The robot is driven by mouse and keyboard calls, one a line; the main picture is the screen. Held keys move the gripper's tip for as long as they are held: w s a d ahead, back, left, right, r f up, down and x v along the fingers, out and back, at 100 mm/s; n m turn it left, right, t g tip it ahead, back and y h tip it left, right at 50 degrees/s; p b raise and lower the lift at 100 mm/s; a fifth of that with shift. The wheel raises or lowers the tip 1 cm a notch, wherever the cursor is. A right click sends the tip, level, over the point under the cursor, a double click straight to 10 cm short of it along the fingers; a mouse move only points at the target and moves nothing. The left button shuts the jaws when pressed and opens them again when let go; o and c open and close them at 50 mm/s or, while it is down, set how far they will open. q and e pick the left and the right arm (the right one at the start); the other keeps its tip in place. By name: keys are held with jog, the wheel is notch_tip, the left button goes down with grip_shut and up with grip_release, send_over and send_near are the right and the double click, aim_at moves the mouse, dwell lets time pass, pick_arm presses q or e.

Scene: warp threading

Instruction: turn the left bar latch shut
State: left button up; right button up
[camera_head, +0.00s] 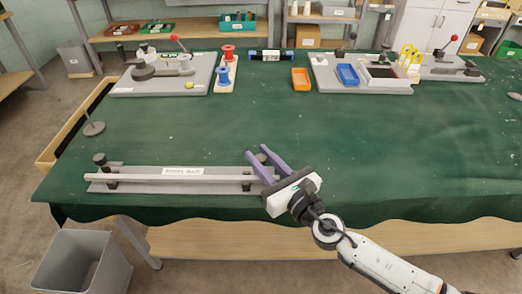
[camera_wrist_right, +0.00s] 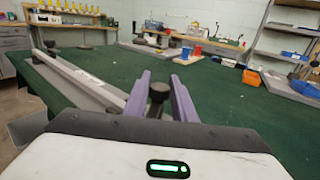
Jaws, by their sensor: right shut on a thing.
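A grey bar fixture (camera_head: 135,186) with a white label lies along the front left of the table, and a long light bar (camera_head: 140,178) runs across it. The left bar latch, a dark knob (camera_head: 100,159), stands at the fixture's left end; in the right wrist view it shows at the far end (camera_wrist_right: 50,45). Another dark latch knob (camera_head: 262,157) is at the right end. My right gripper (camera_head: 257,155), with purple fingers, is shut on this right-end knob, which shows between the fingers in the right wrist view (camera_wrist_right: 158,92). My left gripper is out of view.
Grey fixture boards stand at the back left (camera_head: 125,91) and back right (camera_head: 325,85). Red and blue spools (camera_head: 225,65), an orange tray (camera_head: 300,79) and a blue tray (camera_head: 347,75) are at the back. A round-based stand (camera_head: 93,129) is at the left edge. The table's middle is clear.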

jog(key=shift+a+r+m+t+h+p, duration=0.1)
jog(key=shift+r+m+t+h+p, duration=0.1)
jog(key=shift+m+t+h+p, duration=0.65)
jog(key=shift+f+m+t+h+p, duration=0.15)
jog(key=shift+m+t+h+p, duration=0.25)
jog(key=shift+m+h, duration=0.95)
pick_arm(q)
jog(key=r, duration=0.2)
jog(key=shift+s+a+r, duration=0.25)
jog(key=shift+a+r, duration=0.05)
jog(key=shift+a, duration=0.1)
pick_arm(e)
jog(key=shift+h, duration=1.1)
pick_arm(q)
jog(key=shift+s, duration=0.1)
pick_arm(e)
jog(key=o, duration=1.1)
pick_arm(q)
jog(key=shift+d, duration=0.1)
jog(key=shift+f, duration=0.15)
pick_arm(e)
jog(key=s, duration=0.3)
jog(key=s+d, duration=0.1)
jog(key=s, duration=0.2)
jog(key=s+d, duration=0.1)
jog(key=s, duration=0.3)
jog(key=shift+s, duration=0.1)
